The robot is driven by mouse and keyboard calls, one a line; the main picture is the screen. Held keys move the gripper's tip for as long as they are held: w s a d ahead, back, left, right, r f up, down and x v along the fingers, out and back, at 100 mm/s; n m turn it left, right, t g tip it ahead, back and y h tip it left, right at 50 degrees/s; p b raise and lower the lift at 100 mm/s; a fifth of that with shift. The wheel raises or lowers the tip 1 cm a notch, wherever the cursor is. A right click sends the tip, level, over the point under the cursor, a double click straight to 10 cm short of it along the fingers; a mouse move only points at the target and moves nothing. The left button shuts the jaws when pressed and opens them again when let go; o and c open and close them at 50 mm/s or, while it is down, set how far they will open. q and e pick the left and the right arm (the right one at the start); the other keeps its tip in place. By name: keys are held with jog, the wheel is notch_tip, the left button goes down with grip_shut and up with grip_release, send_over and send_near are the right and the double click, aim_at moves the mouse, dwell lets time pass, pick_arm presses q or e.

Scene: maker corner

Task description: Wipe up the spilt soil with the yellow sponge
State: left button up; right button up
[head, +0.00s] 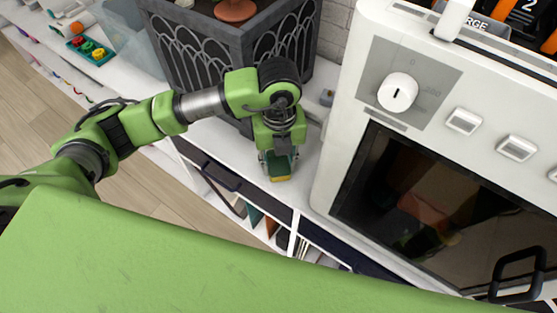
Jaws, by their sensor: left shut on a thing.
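My left gripper (279,160) points down at the white counter, in the gap between a dark grey planter and a white oven. It is shut on the yellow sponge (281,178), which shows as a small yellow edge with a green layer at the fingertips. The sponge is at or just above the counter top; I cannot tell whether it touches. No spilt soil can be made out; the gripper and arm hide part of the counter there. My right gripper is not in view.
The dark grey planter (203,62) stands behind the arm. The white oven (345,130), with a dial and dark glass door, stands close on the right. A clear plastic bin (130,45) and a teal tray (78,52) are at the upper left. The white counter (213,137) is narrow, with shelves below.

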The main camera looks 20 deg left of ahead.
aim_at(269, 183)
pick_arm(q)
jog(key=shift+w+d+r, duration=0.1)
jog(key=shift+w+r, duration=0.1)
jog(key=shift+r, duration=0.05)
jog(key=shift+s+a, duration=0.25)
jog(key=shift+s, duration=0.45)
jog(key=shift+s+a, duration=0.25)
jog(key=shift+s, duration=0.45)
jog(key=shift+s+a+f, duration=0.1)
jog(key=shift+s+a, duration=0.15)
jog(key=shift+s, duration=0.35)
notch_tip(269, 183, up, 5)
jog(key=p, duration=0.4)
jog(key=shift+r, duration=0.5)
notch_tip(269, 183, up, 3)
jog(key=shift+p, duration=0.9)
